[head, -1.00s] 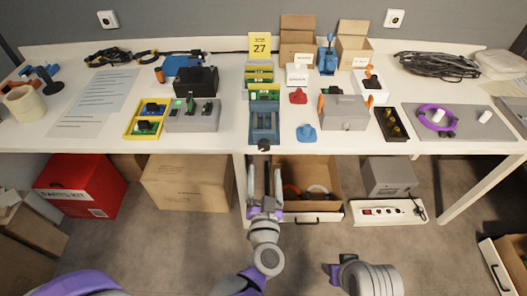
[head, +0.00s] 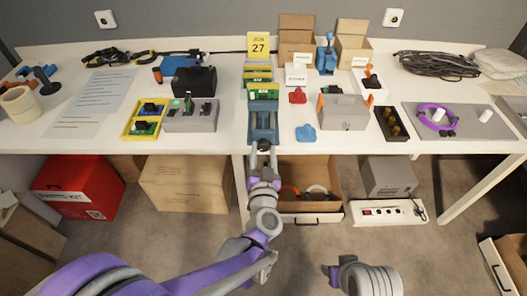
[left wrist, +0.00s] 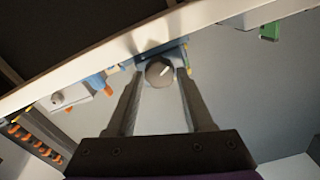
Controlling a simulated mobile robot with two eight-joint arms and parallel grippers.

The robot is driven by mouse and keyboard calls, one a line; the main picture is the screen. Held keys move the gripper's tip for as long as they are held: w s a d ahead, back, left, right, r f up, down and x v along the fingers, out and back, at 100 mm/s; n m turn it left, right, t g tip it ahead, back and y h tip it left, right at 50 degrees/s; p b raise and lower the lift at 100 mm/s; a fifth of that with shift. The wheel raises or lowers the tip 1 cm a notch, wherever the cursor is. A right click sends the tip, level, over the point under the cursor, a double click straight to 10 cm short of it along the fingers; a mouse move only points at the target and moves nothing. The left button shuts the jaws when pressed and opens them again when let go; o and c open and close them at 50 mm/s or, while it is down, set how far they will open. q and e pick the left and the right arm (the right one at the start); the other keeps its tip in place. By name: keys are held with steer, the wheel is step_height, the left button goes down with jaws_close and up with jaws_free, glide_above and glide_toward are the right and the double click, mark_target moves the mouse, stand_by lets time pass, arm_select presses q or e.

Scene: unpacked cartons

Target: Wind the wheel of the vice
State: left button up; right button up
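The blue vice (head: 263,122) stands at the front edge of the white table in the head view. Its dark round wheel (head: 264,146) faces me at the edge. In the left wrist view the wheel (left wrist: 159,72) is a grey knob with a pale mark. My left gripper (head: 262,157) is open just in front of the vice, with its fingertips (left wrist: 160,80) on either side of the wheel. I cannot tell whether they touch it. My right gripper (head: 333,272) is low at the bottom of the head view, away from the table; its opening is unclear.
A grey box with green light (head: 192,117) stands left of the vice, and a blue knobbed piece (head: 306,133) lies to its right. Green boards (head: 263,92) stand behind it. Below the table is an open carton (head: 310,180).

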arm_select(q)
jaws_close()
steer(key=shift+n, duration=0.3)
